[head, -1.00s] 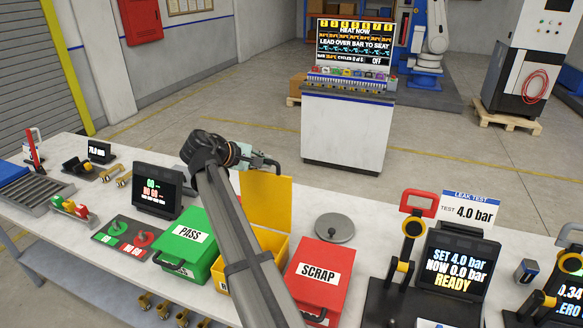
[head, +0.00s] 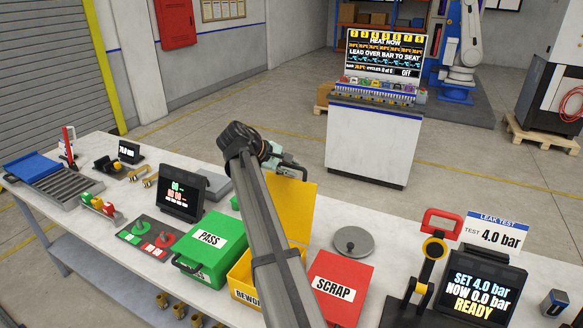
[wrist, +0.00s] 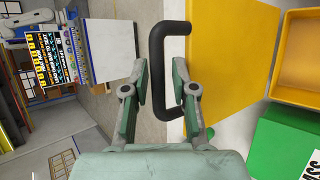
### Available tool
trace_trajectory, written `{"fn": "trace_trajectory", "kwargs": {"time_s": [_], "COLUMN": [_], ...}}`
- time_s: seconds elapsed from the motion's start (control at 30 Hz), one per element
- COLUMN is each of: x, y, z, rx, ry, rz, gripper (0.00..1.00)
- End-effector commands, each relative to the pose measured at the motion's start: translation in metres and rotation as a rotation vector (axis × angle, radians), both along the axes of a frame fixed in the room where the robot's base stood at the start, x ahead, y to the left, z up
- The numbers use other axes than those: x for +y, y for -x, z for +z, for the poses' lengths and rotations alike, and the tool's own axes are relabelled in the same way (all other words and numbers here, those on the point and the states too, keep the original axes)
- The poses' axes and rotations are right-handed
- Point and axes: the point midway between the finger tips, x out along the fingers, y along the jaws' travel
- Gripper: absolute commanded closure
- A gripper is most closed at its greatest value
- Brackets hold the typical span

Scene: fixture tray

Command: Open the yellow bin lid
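The yellow bin (head: 240,274), labelled REWORK in part, stands between the green PASS bin and the red SCRAP bin, partly hidden by my arm. Its yellow lid (head: 299,212) stands raised, roughly upright at the bin's back edge. In the wrist view the lid (wrist: 232,45) carries a black U-shaped handle (wrist: 156,55). My gripper (wrist: 163,92) has its fingers apart, one on each side of the handle's bar, with a visible gap on the lid side. In the head view my gripper (head: 291,166) is at the lid's top edge.
The green PASS bin (head: 205,250) and red SCRAP bin (head: 345,270) flank the yellow one, both lids down. A grey round lid with a knob (head: 353,243) lies behind SCRAP. A leak test station (head: 470,285) stands at right, a display (head: 181,197) at left.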

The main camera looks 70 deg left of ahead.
Motion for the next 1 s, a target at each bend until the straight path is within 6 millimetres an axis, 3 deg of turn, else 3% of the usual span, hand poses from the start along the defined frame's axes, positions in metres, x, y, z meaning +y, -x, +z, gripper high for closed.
{"fn": "trace_trajectory", "kwargs": {"time_s": [0.6,1.0], "x": [-0.012,-0.015], "y": [0.076,0.089], "z": [0.064,0.075], "rx": [-0.001,0.0], "ry": [0.0,0.001], "rz": [0.002,0.001], "gripper": [0.73,0.73]}}
